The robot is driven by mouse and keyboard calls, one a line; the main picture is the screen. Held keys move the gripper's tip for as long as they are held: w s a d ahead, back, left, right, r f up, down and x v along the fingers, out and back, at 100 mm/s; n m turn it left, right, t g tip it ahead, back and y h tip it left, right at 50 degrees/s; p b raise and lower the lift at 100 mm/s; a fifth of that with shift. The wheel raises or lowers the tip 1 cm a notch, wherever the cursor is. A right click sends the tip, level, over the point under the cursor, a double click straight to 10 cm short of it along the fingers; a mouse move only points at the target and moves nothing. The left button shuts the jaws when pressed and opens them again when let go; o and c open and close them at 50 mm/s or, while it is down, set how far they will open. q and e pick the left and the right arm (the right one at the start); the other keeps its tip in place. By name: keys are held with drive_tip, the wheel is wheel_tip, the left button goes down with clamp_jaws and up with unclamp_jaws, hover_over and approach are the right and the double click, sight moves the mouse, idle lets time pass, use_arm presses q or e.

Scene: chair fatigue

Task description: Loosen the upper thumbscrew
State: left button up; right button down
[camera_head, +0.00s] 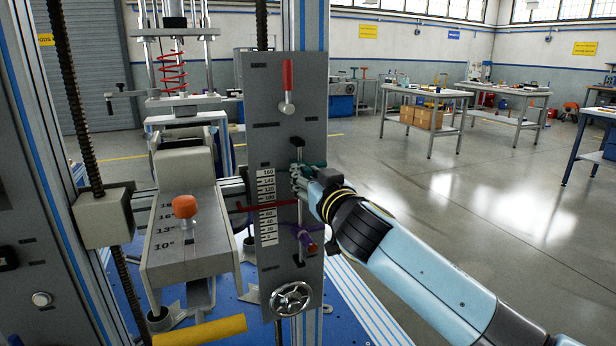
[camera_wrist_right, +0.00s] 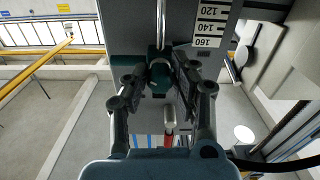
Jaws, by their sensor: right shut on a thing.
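The upper thumbscrew is a dark teal knob (camera_wrist_right: 158,84) on the upright grey plate (camera_head: 262,98), beside the top of the white number scale (camera_head: 266,190). My right gripper (camera_head: 299,178) reaches in from the right and is shut on this knob. In the right wrist view its fingers (camera_wrist_right: 160,76) stand on both sides of the knob, which is partly hidden by them. A purple lower thumbscrew (camera_head: 311,240) sits further down the same plate, apart from the gripper. My left gripper is not in view.
A red-handled lever (camera_head: 288,85) is above on the plate, and a spoked handwheel (camera_head: 291,299) is below. An orange knob (camera_head: 185,206) tops the grey block at left. A yellow bar (camera_head: 200,331) lies low in front. Open floor is at right.

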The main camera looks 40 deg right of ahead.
drive_tip(key=shift+n, duration=0.4)
drive_tip(key=n, duration=0.4)
drive_tip(key=shift+n+p, duration=0.3)
drive_tip(key=n+p, duration=0.1)
drive_tip(key=n, duration=0.5)
drive_tip(key=shift+r, duration=0.1)
drive_tip(key=n+p, duration=0.2)
drive_tip(key=n, duration=0.4)
drive_tip(key=shift+d+n, duration=0.1)
drive_tip(key=shift+n, duration=0.3)
drive_tip(key=n+p, duration=0.1)
drive_tip(key=n, duration=0.4)
drive_tip(key=shift+n, duration=0.3)
drive_tip(key=shift+p, duration=0.3)
drive_tip(key=c, duration=1.1)
unclamp_jaws()
